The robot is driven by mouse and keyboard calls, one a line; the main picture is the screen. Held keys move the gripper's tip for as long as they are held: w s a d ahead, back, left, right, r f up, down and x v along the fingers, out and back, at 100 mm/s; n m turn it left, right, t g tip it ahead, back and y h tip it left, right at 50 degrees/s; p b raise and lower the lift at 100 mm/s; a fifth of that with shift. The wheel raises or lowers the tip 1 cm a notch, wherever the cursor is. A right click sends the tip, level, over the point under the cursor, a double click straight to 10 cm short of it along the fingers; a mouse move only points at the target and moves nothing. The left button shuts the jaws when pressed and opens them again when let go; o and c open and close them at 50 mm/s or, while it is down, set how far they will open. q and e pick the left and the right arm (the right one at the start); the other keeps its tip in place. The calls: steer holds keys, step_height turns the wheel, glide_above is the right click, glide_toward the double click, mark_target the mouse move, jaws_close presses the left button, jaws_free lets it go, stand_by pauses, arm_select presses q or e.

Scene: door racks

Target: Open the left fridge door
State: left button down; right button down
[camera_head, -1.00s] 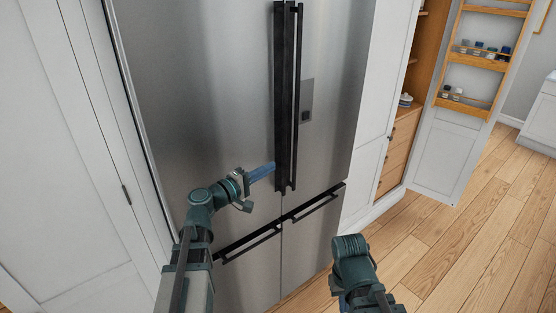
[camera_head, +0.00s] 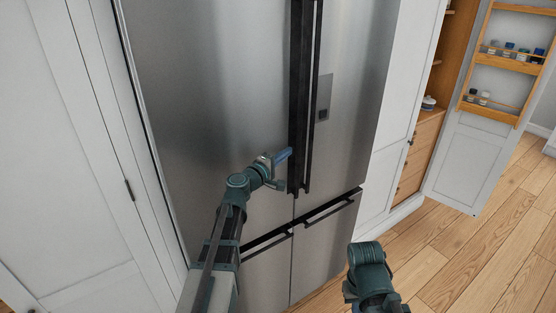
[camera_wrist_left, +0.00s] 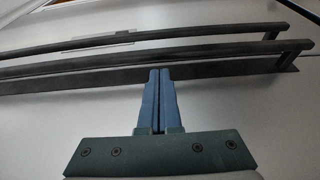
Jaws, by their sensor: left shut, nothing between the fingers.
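The left fridge door (camera_head: 190,90) is a tall stainless steel panel and stands closed. Its long dark vertical handle (camera_head: 296,100) runs along the edge beside the right door's matching handle (camera_head: 313,100). My left gripper (camera_head: 288,153) is shut and empty, its blue fingertips close to the lower part of the left handle. In the left wrist view the shut fingers (camera_wrist_left: 158,75) point at the handle bars (camera_wrist_left: 130,66), with the tips at the nearer dark bar or strip; I cannot tell if they touch. The jaws of my right gripper do not show; only the arm is seen at the lower right.
Two lower drawers with dark horizontal handles (camera_head: 330,208) sit under the doors. White cabinet panels (camera_head: 70,150) stand to the left. On the right an open pantry door with racks (camera_head: 505,60) holds jars. The wooden floor (camera_head: 480,230) is clear.

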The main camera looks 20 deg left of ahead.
arm_select(q)
steer(key=shift+x, duration=1.15)
steer(key=shift+d, duration=0.1)
